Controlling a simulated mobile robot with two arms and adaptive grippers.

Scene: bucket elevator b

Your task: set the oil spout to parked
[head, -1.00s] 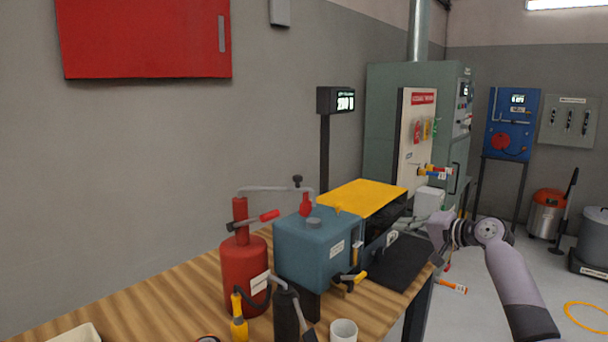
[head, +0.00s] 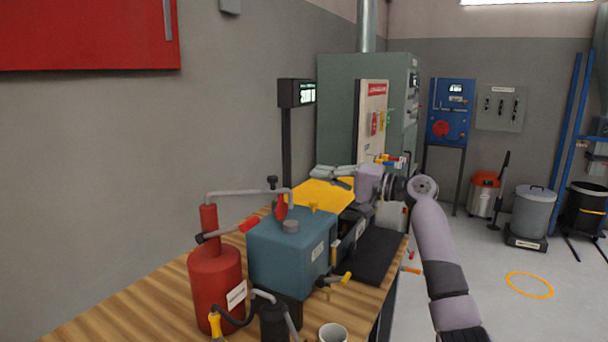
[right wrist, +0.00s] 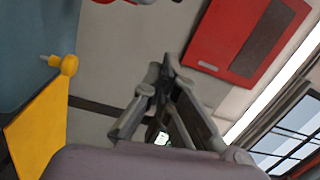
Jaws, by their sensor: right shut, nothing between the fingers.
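A grey bent pipe (head: 248,192), which looks like the oil spout, rises from the red tank (head: 214,285) and reaches right over the blue housing (head: 290,250). Its right end comes down by a red piece (head: 281,208) on the housing's top; I cannot tell whether they touch. My right gripper (head: 318,171) is shut and empty, pointing left above the yellow cover (head: 325,195), behind and right of the pipe's end. In the right wrist view its fingers (right wrist: 165,68) meet at the tips, apart from the yellow part (right wrist: 40,122). My left gripper is not in view.
A red-handled lever (head: 230,230) sits on the tank. A dark can (head: 272,322), a white cup (head: 333,333) and a yellow-handled valve (head: 337,279) are at the bench front. A display post (head: 287,140) stands behind. Floor is open at right.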

